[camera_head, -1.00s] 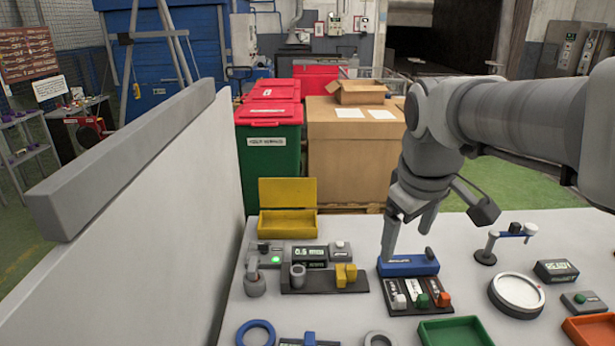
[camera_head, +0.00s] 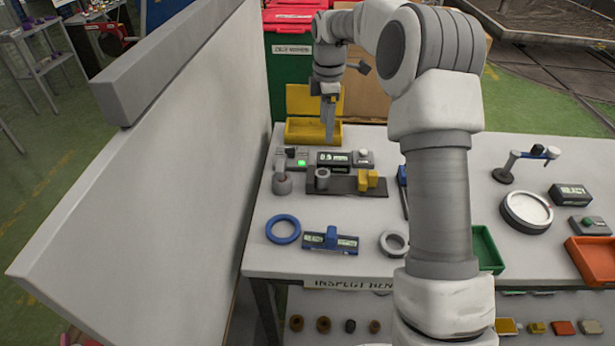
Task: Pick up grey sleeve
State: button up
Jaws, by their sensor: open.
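The grey sleeve (camera_head: 322,180) looks like a short hollow cylinder with an open top. It stands upright at the left end of a dark fixture plate (camera_head: 345,190) with a yellow block (camera_head: 368,180) on its right. The finger gap is hard to see from this side.
A grey post-like device (camera_head: 282,182) stands close left of the sleeve; a display box (camera_head: 332,159) is behind it. The yellow bin (camera_head: 313,132) is at the back. A blue ring (camera_head: 283,229) and a grey ring (camera_head: 387,236) lie in front. A pale wall panel (camera_head: 160,150) borders the left.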

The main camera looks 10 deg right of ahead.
aim_at(323, 173)
jog(key=f, duration=1.3)
jog(key=shift+w+a+f, duration=0.1)
jog(key=shift+w+a, duration=0.1)
jog(key=shift+w, duration=0.05)
jog(key=f+p, duration=0.1)
jog(key=f, duration=0.4)
jog(key=shift+w, duration=0.2)
jog(key=shift+d, duration=0.1)
jog(key=shift+c, duration=0.2)
grip_shut()
